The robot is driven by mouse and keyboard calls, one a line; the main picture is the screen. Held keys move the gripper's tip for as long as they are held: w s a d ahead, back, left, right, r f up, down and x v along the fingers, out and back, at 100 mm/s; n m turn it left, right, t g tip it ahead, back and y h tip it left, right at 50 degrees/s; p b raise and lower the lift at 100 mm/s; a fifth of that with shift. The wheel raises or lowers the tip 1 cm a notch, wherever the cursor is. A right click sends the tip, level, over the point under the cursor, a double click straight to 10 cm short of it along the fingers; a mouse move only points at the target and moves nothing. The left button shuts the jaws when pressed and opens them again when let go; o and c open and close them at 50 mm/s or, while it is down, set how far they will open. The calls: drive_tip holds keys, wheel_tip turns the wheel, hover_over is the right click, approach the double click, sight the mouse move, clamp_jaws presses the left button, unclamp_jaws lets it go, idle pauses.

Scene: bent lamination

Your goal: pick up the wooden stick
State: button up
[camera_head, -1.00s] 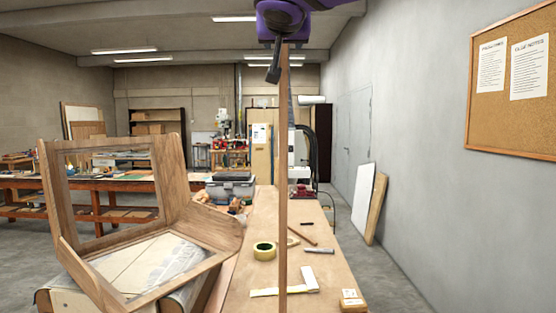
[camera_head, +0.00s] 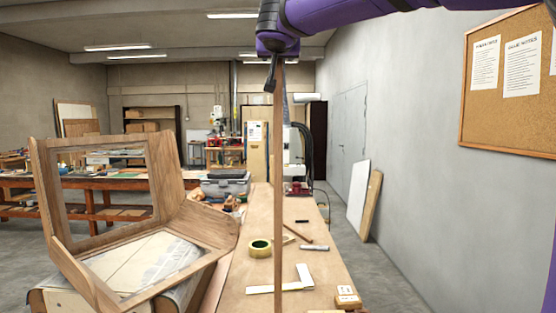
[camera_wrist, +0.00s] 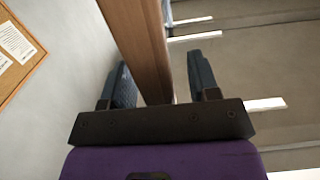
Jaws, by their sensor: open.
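The wooden stick (camera_head: 279,190) is a long, thin brown strip that stands upright in the head view. It runs from my gripper down past the bottom edge, in front of the workbench, and its lower end is out of view. My gripper (camera_head: 272,76) is at its upper part. In the wrist view the stick (camera_wrist: 143,45) passes between the two fingers of my gripper (camera_wrist: 160,82). The fingers are open, with a gap clearly visible on the right side of the stick and a narrower one on the left.
A workbench (camera_head: 240,270) carries a tape roll (camera_head: 260,248), a white square (camera_head: 303,276), a marker (camera_head: 314,248) and a grey toolbox (camera_head: 226,182). A bent wooden frame (camera_head: 165,215) stands at left. A wall with a corkboard (camera_head: 510,130) is at right.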

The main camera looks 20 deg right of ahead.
drive_tip(key=shift+w+d, duration=0.1)
drive_tip(key=shift+w, duration=0.2)
clamp_jaws()
drive_tip(key=shift+r, duration=0.1)
